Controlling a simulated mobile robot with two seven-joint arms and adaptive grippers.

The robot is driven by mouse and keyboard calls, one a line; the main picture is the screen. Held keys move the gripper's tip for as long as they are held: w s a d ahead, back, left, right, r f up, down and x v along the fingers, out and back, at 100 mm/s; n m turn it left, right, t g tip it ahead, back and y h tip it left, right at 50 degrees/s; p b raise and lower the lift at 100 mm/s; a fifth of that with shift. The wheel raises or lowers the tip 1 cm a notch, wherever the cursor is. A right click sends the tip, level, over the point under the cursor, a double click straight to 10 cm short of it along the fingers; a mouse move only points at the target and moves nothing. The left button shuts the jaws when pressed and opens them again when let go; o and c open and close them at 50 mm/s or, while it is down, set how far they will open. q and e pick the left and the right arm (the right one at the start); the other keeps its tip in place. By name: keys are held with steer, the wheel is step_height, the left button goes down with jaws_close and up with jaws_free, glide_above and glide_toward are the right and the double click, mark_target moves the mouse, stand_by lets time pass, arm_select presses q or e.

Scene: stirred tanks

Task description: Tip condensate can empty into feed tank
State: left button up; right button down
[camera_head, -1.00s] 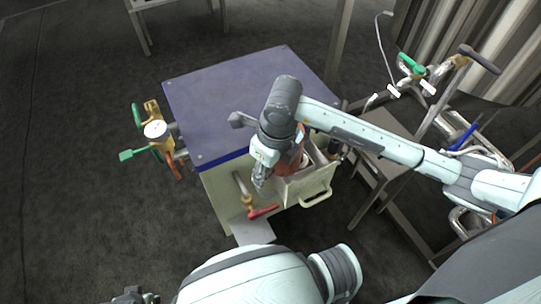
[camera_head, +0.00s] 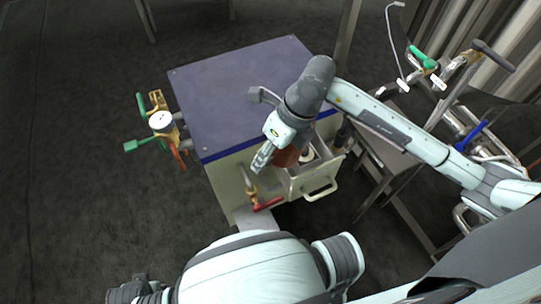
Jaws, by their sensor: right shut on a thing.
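A reddish-brown can (camera_head: 286,157) is in my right gripper (camera_head: 261,160), which is shut on it; gripper and forearm hide much of the can. It is at the front right of a cream tank with a blue-purple top (camera_head: 225,95), over or at the edge of an open cream box (camera_head: 318,171) with a pull handle. I cannot tell whether the can touches the box, nor see its contents. A dark part at the bottom left edge may be my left gripper (camera_head: 135,291); its fingers are not clear.
A brass valve with a round gauge and green handles (camera_head: 160,122) sticks out left of the tank. A red-handled tap (camera_head: 267,203) is on the front. A dark bench (camera_head: 385,150) with pipework stands at the right. The floor at the left is clear.

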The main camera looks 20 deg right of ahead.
arm_select(q)
steer(key=shift+w+r, duration=0.4)
steer(key=shift+r, duration=0.2)
arm_select(e)
steer(key=r+y, duration=0.1)
steer(key=y, duration=0.2)
steer(key=a+r+y, duration=0.1)
steer(key=r+y, duration=0.1)
steer(key=y, duration=0.1)
steer(key=r+g+y, duration=0.1)
steer(key=y, duration=0.2)
steer(key=shift+a+r+m, duration=0.25)
steer(key=shift+r+m, duration=0.05)
steer(key=shift+m, duration=0.1)
arm_select(q)
steer(key=shift+s+d+r, duration=0.1)
